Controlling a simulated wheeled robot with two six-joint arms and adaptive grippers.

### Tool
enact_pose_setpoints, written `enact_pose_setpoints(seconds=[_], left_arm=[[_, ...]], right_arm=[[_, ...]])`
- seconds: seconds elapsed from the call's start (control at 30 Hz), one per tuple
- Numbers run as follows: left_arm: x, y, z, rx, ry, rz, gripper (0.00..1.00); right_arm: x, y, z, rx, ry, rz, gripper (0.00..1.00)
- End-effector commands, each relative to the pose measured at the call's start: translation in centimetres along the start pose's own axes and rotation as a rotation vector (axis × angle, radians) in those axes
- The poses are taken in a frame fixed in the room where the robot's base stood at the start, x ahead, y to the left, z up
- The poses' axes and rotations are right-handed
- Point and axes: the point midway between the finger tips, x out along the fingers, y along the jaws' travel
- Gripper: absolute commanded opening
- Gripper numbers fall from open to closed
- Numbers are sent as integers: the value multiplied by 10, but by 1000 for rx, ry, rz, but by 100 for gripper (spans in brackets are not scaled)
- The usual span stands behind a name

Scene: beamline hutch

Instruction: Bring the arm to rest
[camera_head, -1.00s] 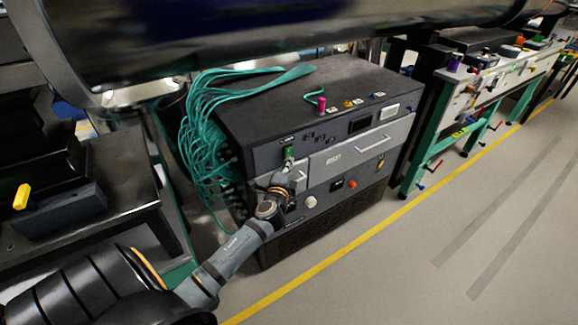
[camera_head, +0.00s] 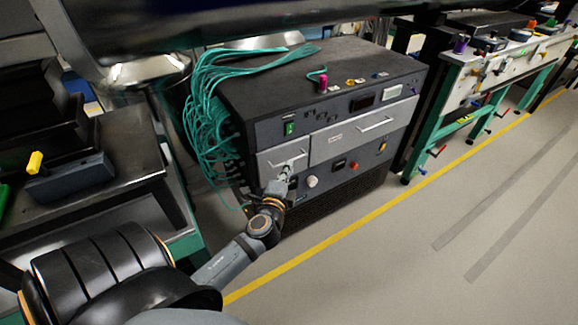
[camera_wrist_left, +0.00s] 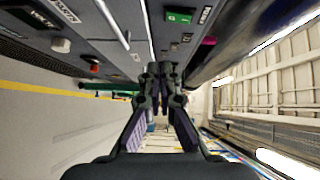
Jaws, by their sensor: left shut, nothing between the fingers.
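My left gripper (camera_head: 286,175) is in front of the dark equipment cabinet (camera_head: 300,160), at the left part of its front face. In the left wrist view the fingers of the left gripper (camera_wrist_left: 158,72) meet at their tips with nothing between them. The left arm comes in from the lower left. The gripper overlaps the lower left panel in the head view; whether it touches the cabinet I cannot tell. My right gripper is not in view.
Teal cables (camera_head: 205,95) hang at the cabinet's left side. A green switch (camera_head: 290,128), drawer handles and a red button (camera_head: 354,165) are on the front. A workbench (camera_head: 490,65) stands at the right. The floor beyond the yellow line (camera_head: 330,244) is clear.

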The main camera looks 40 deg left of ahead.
Motion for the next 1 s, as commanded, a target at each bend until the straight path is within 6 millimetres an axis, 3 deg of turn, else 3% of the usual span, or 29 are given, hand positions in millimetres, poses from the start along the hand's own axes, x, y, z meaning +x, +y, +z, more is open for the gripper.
enact_pose_setpoints(seconds=[0.4,0.5,0.57,0.67,0.7,0.77,0.8,0.87,1.0], left_arm=[[0,1,0,-1,0,2,0],[2,23,4,-21,-8,48,0],[4,54,9,-54,-19,115,0],[-2,134,23,-141,-57,280,0],[-8,170,30,-187,-80,355,0],[-23,221,39,-255,-121,464,0],[-35,254,45,-304,-151,534,0],[-58,302,54,-379,-206,636,0],[-127,400,73,-551,-362,851,0]], right_arm=[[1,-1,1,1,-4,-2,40],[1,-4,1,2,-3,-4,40],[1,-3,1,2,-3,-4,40],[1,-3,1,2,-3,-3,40],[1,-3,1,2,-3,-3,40],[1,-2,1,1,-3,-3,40],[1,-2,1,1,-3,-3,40],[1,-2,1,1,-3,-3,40],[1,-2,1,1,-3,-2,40]])
